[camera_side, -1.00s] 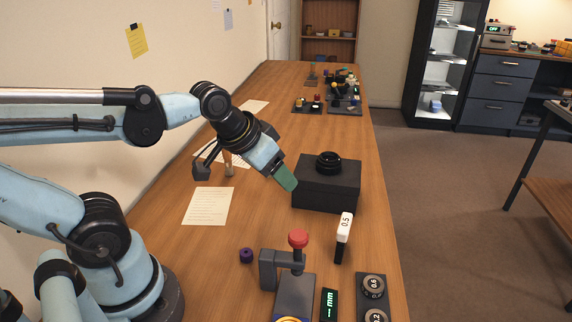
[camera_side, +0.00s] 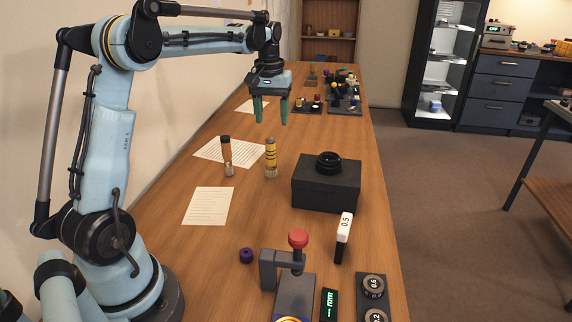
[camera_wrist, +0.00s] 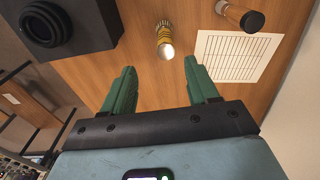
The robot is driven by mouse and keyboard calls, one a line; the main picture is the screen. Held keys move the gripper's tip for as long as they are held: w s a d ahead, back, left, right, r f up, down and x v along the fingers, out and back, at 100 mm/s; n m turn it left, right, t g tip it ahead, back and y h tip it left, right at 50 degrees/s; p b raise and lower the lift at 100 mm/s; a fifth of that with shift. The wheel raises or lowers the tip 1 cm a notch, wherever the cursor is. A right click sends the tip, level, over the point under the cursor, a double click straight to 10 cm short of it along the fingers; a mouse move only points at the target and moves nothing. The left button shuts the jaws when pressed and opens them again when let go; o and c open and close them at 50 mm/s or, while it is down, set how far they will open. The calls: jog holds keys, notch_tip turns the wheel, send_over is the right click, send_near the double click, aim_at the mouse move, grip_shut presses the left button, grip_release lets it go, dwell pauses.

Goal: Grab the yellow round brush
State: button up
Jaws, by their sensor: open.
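The yellow round brush (camera_side: 271,159) stands upright on the wooden table, with dark bands on its yellow body and a pale lower end. It also shows in the wrist view (camera_wrist: 165,38), beyond the fingertips and between their lines. My gripper (camera_side: 270,122) points down with its green fingers apart and nothing between them. In the side view it is above the brush in the picture, raised over the table and clear of it. In the wrist view my gripper (camera_wrist: 160,75) is open and empty. An orange-brown brush with a black end (camera_side: 226,156) stands left of the yellow one.
A dark box (camera_side: 325,190) bearing a black lens ring (camera_side: 328,162) stands right of the brush. A lined sheet (camera_side: 207,150) lies by the brushes.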

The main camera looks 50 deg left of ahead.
aim_at(270, 139)
jog(key=shift+w+a+f+n, duration=0.1)
jog(key=shift+a+f+n, duration=0.25)
jog(key=shift+a, duration=0.4)
jog(key=shift+a+f, duration=0.1)
jog(key=shift+f, duration=0.3)
notch_tip(270, 139, down, 6)
jog(key=shift+f, duration=0.1)
jog(key=shift+d+f, duration=0.15)
jog(key=shift+f, duration=1.15)
jog(key=shift+d+f, duration=0.15)
jog(key=shift+f, duration=1.15)
grip_shut()
